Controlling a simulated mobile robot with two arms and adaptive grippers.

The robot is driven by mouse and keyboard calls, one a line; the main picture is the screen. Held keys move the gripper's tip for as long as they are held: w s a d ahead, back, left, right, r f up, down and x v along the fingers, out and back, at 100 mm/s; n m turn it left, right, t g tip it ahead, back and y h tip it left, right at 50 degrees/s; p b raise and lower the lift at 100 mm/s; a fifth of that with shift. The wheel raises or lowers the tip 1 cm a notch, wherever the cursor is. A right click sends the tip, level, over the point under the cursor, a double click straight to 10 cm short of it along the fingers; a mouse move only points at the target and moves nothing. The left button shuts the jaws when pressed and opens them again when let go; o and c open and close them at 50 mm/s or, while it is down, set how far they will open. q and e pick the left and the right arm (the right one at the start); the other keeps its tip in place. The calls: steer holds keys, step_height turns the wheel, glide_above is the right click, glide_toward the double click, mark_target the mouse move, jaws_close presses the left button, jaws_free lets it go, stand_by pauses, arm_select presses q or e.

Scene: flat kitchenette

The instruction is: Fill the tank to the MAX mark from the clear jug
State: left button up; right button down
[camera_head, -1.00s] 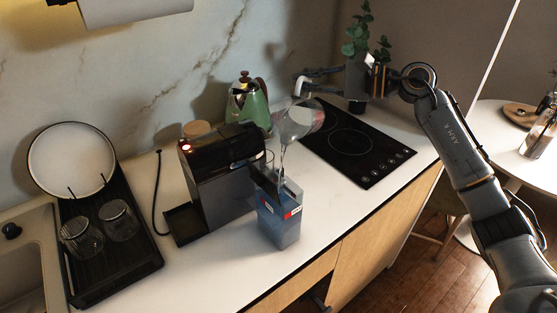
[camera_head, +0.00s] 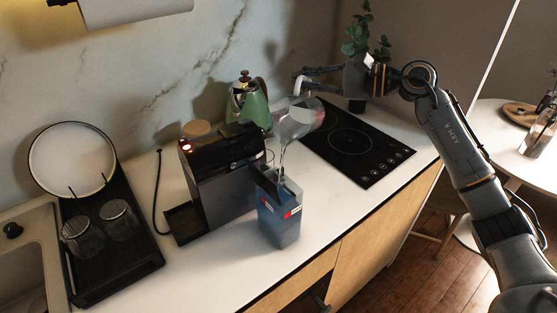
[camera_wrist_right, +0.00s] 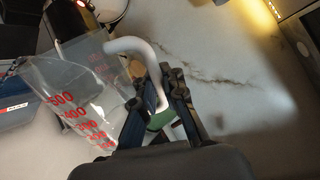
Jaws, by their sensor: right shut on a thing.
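The clear jug (camera_head: 299,119) is tilted, its mouth toward the tank, and a stream of water falls from it. My right gripper (camera_head: 306,78) is shut on its white handle. In the right wrist view the jug (camera_wrist_right: 88,88) shows red graduations, and the gripper (camera_wrist_right: 160,90) closes around the handle. The tank (camera_head: 279,222) is a bluish see-through box standing upright on the counter, below the jug, beside the black coffee machine (camera_head: 224,178). It has a dark flap at its top and red labels near the upper part. Its exact water level against the mark is hard to read. My left gripper is out of view.
A green kettle (camera_head: 249,103) stands behind the jug. A black hob (camera_head: 352,143) lies to the right, with a plant behind it. A black drying tray (camera_head: 128,262) with a plate and two glass jars is at left. The counter's front edge runs close to the tank.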

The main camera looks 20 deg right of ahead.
mark_target(308, 96)
steer(key=shift+r, duration=0.15)
steer(key=f+m+b, duration=0.1)
steer(key=f, duration=0.1)
steer(key=w+d+f+m+b, duration=0.1)
steer(key=f+b, duration=0.1)
steer(key=w+d+f+m+b, duration=0.1)
steer(key=f+m, duration=0.1)
steer(key=shift+y+b, duration=0.4)
steer(key=shift+w+d+r, duration=0.1)
steer(key=shift+w, duration=0.3)
steer(key=shift+d+f+m+b, duration=0.15)
steer(key=shift+f+m+b, duration=0.15)
steer(key=shift+f+m, duration=0.2)
steer(key=shift+w+d+f, duration=0.1)
steer(key=shift+w+f, duration=0.05)
